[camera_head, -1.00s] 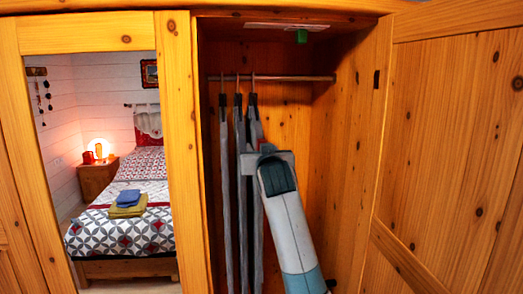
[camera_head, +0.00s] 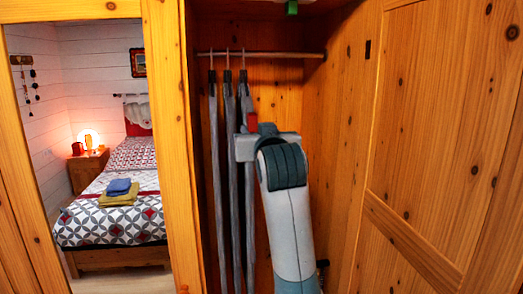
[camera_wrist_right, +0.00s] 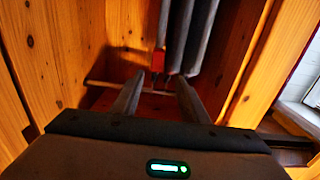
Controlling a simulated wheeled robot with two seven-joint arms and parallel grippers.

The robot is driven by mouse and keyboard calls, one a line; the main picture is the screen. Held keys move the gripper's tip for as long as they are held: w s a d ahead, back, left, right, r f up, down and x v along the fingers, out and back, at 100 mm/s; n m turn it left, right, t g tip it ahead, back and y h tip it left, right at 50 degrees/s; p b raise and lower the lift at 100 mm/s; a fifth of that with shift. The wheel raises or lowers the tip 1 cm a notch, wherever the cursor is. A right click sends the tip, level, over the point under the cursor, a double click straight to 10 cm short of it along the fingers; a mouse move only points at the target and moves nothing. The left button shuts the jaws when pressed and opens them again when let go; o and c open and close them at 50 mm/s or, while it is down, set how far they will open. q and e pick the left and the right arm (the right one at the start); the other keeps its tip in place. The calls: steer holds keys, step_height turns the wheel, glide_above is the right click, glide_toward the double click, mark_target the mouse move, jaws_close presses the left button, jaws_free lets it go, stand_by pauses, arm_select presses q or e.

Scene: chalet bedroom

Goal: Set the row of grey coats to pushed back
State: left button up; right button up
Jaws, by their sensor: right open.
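The row of grey coats (camera_head: 214,180) hangs in the open wardrobe, narrow edges towards me, on black-topped hangers from a rod (camera_head: 290,55). They hang left of the middle; the rod's right part is bare. My right gripper (camera_head: 244,146) is at the coats' right side, below the hangers, its fingertips hidden in the head view. In the right wrist view the coats (camera_wrist_right: 178,45) appear upside down beyond my right gripper (camera_wrist_right: 160,78). Its two fingers are apart, with a small red patch between them in the picture. I cannot tell whether they touch a coat. My left gripper is not in view.
The right wardrobe door (camera_head: 440,140) stands open along the right. A mirror door (camera_head: 100,150) at the left shows a bed and a lit lamp.

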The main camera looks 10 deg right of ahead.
steer(key=s+b, duration=0.2)
steer(key=s, duration=0.4)
